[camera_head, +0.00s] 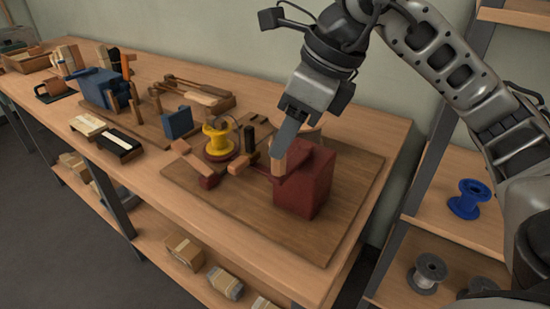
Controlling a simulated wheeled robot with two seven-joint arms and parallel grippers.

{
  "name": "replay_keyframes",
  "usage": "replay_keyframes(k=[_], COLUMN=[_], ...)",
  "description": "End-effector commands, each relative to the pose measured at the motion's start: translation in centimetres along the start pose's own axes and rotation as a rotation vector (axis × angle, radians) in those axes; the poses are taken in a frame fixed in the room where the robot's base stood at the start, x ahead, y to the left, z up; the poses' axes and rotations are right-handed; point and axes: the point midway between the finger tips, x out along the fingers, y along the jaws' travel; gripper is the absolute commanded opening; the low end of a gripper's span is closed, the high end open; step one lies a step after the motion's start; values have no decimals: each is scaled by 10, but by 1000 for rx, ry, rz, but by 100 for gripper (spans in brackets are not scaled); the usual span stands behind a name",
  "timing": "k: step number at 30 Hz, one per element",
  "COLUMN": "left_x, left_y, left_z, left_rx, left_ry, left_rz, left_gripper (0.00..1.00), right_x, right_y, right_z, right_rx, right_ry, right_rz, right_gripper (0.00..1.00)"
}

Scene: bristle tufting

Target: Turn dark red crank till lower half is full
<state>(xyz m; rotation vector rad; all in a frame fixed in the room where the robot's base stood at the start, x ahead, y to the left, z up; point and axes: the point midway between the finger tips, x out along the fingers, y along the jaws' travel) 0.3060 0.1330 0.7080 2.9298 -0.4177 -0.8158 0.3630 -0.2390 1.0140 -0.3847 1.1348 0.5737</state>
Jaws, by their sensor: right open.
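A dark red machine box (312,182) stands on a wooden board at the near right of the table. A light wooden handle (279,164), which looks like part of the crank, shows at the box's left side. My right gripper (282,148) points down with its fingers at the top of this handle. The fingers are open, seen edge-on, and I cannot tell whether they touch or straddle the handle. The crank's arm is mostly hidden. A yellow spool (217,138) stands left of the box. The fill of a lower half cannot be made out. My left gripper is out of view.
A wooden bar (190,158) and a small dark red block (208,182) lie left of the box. A blue machine (101,88) and a blue block (177,122) stand farther left. A shelf with a blue spool (468,198) stands at right. The board's front (290,232) is bare.

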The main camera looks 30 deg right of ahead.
Motion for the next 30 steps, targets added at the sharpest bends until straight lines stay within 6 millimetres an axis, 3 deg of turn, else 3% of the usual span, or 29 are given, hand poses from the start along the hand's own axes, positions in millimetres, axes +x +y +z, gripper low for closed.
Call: replay_keyframes(k=[3,9,20,21,25,26,30], left_x=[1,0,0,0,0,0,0], left_y=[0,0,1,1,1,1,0], left_z=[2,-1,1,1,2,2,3], left_rx=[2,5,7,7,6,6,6], left_ry=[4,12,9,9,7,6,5], left_rz=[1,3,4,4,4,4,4], left_gripper=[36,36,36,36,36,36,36], right_x=[24,47,52,52,52,52,52], right_y=[1,0,0,0,0,0,0], right_z=[-1,0,1,1,1,0,0], right_rx=[-1,-1,-1,-1,-1,-1,-1], right_ry=[2,1,-1,-1,-1,-1,-1], right_rz=[3,3,1,1,1,1,1], right_gripper=[44,44,44,41,5,0,0])
